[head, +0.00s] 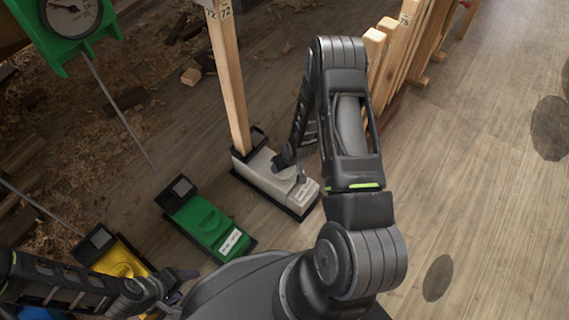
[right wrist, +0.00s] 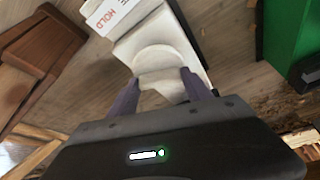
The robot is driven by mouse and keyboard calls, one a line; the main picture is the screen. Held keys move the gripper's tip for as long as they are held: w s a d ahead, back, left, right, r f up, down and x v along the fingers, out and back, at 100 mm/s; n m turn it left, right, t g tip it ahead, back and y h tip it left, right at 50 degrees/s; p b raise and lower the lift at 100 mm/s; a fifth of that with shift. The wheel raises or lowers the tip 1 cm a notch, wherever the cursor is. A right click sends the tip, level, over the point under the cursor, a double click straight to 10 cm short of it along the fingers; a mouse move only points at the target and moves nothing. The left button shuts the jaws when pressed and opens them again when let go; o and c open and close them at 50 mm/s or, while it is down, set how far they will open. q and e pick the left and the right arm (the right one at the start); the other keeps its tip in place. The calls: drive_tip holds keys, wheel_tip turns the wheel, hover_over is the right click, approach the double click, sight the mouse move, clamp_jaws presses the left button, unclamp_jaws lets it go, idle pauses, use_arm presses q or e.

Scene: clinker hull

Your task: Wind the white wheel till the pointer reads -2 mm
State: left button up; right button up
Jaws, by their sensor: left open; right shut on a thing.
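The white unit (head: 258,172) stands on the floor at the foot of a wooden post, with a label at its near end. Its round white wheel (right wrist: 160,58) shows in the right wrist view, between the fingers of my right gripper (right wrist: 160,90). That gripper is shut on the wheel; in the head view it is mostly hidden by its own arm. My left gripper (head: 178,284) is open and empty at the lower left, near the yellow unit. A dial with a pointer on a green housing (head: 58,30) is cut off at the top left; its reading is too small to tell.
A green unit (head: 205,222) and a yellow unit (head: 120,262) stand left of the white one, with thin rods rising from them. The wooden post (head: 230,90) rises behind the white unit. Wooden uprights (head: 385,60) stand behind my right arm.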

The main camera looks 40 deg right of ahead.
sight(287, 177)
drive_tip(key=shift+m+h, duration=0.4)
drive_tip(key=shift+m, duration=0.5)
drive_tip(key=o, duration=1.4)
drive_tip(key=shift+c, duration=0.2)
drive_tip(key=p+v, duration=0.3)
drive_tip(key=v, duration=0.3)
drive_tip(key=shift+r, duration=0.4)
drive_tip(key=shift+s+a+r, duration=0.1)
drive_tip(key=shift+s+r, duration=0.15)
drive_tip(key=shift+r, duration=0.2)
